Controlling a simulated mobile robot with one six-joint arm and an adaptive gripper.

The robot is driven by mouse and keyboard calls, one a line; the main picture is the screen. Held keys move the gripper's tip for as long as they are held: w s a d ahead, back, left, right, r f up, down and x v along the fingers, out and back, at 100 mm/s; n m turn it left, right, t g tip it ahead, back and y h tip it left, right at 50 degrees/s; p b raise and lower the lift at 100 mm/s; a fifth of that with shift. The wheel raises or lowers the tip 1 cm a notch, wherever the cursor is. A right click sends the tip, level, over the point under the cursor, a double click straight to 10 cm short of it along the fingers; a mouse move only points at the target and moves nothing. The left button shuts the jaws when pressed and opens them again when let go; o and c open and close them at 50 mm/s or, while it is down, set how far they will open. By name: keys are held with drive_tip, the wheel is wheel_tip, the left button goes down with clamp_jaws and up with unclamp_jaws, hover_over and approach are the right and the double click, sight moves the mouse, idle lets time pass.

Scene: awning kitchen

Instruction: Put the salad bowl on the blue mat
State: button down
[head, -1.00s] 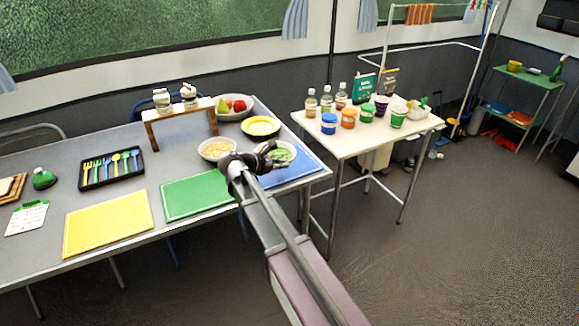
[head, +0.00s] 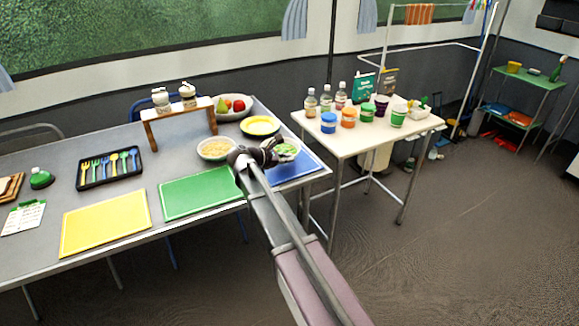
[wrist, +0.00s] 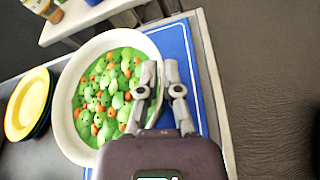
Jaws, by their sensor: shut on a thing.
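The salad bowl (wrist: 68,126) is white and filled with green leaves and orange pieces. In the wrist view it is over the blue mat (wrist: 178,38), which shows beyond its right and upper side. I cannot tell whether the bowl touches the mat. My gripper (wrist: 160,95) is shut on the bowl's right rim. In the head view my gripper (head: 268,156) partly hides the salad bowl (head: 289,146) at the table's right end, with the blue mat (head: 298,170) below it.
A bowl of pale food (head: 216,148) stands just left of my gripper. A yellow plate (head: 260,125) lies behind it. Green (head: 198,193) and yellow (head: 105,222) mats lie to the left. A white side table (head: 372,135) with jars stands at the right.

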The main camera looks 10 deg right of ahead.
drive_tip(key=shift+f+b, duration=1)
drive_tip(key=shift+f, duration=0.25)
drive_tip(key=c, duration=0.8)
unclamp_jaws()
drive_tip(key=shift+f, duration=0.1)
drive_tip(key=shift+s+a+r, duration=0.15)
drive_tip(key=shift+a+r, duration=0.2)
drive_tip(key=shift+a, duration=0.05)
drive_tip(key=p+v, duration=0.4)
drive_tip(key=v, duration=0.7)
drive_tip(key=shift+a+p, duration=0.1)
drive_tip(key=shift+p, duration=0.2)
drive_tip(key=shift+f, duration=0.1)
